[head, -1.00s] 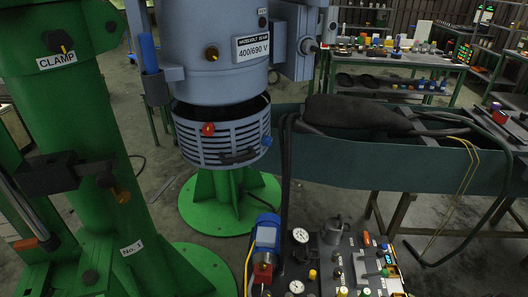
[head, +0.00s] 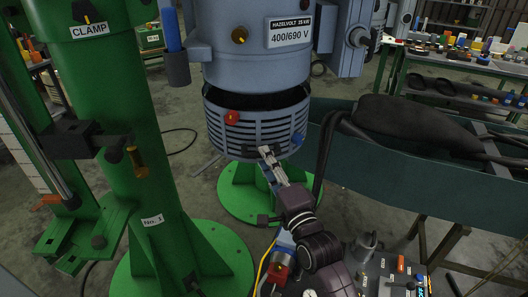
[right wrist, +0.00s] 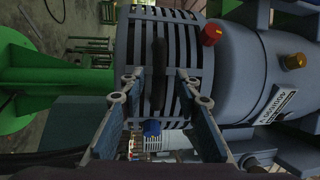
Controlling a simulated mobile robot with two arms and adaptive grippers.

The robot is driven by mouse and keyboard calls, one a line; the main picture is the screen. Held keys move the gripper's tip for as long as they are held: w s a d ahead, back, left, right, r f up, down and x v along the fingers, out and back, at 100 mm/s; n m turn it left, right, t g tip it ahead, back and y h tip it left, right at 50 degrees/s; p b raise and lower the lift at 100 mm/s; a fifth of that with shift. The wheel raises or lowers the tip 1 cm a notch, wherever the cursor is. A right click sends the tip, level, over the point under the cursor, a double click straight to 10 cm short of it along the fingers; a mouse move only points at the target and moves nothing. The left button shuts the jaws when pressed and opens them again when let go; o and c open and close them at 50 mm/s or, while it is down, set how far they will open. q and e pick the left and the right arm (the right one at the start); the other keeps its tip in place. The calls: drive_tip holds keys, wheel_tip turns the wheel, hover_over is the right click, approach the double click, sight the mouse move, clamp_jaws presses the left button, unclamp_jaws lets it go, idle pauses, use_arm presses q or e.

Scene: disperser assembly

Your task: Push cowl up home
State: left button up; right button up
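The cowl (head: 222,133) is a grey-blue slotted ring under the large blue motor (head: 245,65), with a dark gap between their rims. It has a red knob (head: 231,117), a blue knob (head: 298,139) and a dark handle on its front. My right gripper (head: 266,152) is at the cowl's lower front in the head view and partly covers the handle. In the right wrist view, my right gripper (right wrist: 158,77) is open, its fingers on either side of the black handle (right wrist: 159,60); contact cannot be told. My left gripper is not in view.
A green column marked CLAMP (head: 105,100) stands at left, with a green base (head: 250,195) below the cowl. A teal trough (head: 400,175) with dark hoses lies right. A panel with gauges and knobs (head: 400,270) sits at lower right, under my arm.

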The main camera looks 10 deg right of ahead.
drive_tip(key=shift+x, duration=1.1)
drive_tip(key=shift+w, duration=0.35)
clamp_jaws()
